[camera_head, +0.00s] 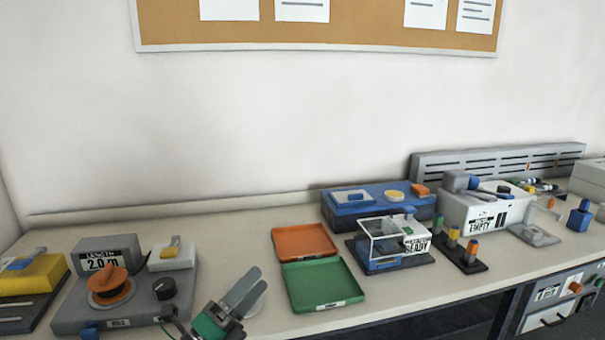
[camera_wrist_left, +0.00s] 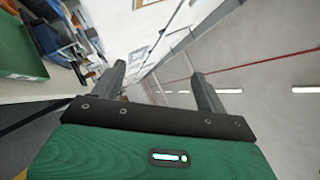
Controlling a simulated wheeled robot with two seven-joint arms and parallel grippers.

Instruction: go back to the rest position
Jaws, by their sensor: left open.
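My left gripper (camera_head: 246,290) is raised over the front of the bench, just left of the green tray (camera_head: 322,285). Its two grey fingers point up and to the right in the head view. In the left wrist view the fingers (camera_wrist_left: 160,85) stand well apart with nothing between them, so it is open and empty. A small part of a pale round thing shows behind the fingers; the gripper hides the rest. My right gripper is in neither view.
The grey length machine (camera_head: 70,318) stands left of my gripper, with a yellow box (camera_head: 38,275) farther left. An orange tray (camera_head: 304,241) lies behind the green one. A clear-covered "READY" device (camera_head: 388,240), a blue box (camera_head: 370,208) and a white "EMPTY" machine (camera_head: 482,212) stand to the right.

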